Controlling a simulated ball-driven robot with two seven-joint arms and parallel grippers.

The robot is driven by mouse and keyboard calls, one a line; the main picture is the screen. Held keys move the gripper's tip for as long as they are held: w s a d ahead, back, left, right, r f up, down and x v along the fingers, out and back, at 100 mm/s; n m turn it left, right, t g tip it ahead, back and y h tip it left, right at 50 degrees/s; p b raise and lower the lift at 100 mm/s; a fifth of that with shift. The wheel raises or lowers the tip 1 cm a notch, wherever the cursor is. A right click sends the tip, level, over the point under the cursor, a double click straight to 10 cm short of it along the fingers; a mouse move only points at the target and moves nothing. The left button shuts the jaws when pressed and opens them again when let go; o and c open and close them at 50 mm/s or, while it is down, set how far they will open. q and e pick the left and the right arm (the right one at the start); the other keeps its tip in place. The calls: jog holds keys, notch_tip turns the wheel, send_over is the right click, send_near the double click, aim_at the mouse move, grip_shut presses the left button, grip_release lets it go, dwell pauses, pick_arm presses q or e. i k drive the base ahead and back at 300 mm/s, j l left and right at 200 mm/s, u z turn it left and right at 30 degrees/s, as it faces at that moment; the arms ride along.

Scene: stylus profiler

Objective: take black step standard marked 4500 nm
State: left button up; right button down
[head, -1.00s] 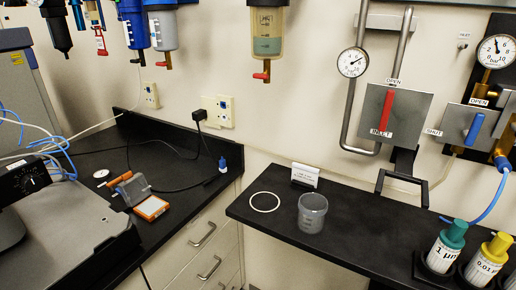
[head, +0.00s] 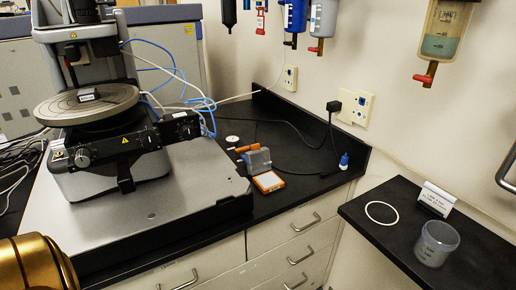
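A small dark block with a white label (head: 87,96) lies on the round stage (head: 112,101) of the stylus profiler at the upper left of the head view. Its marking is too small to read, so I cannot tell whether it is the 4500 nm step standard. A grey box (head: 257,159) with an orange-edged white panel (head: 269,181) in front of it sits on the black counter to the right of the profiler. A gold-coloured part of my arm shows at the bottom left corner. Neither gripper's fingers are in view.
The profiler's wide grey base (head: 190,215) fills the left counter. Cables run behind it. A clear cup (head: 436,243), a white ring (head: 381,213) and a small sign (head: 436,198) stand on the right shelf. Filter bowls (head: 448,32) hang on the wall.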

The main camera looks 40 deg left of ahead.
aim_at(89, 95)
jog(key=u, duration=2.2)
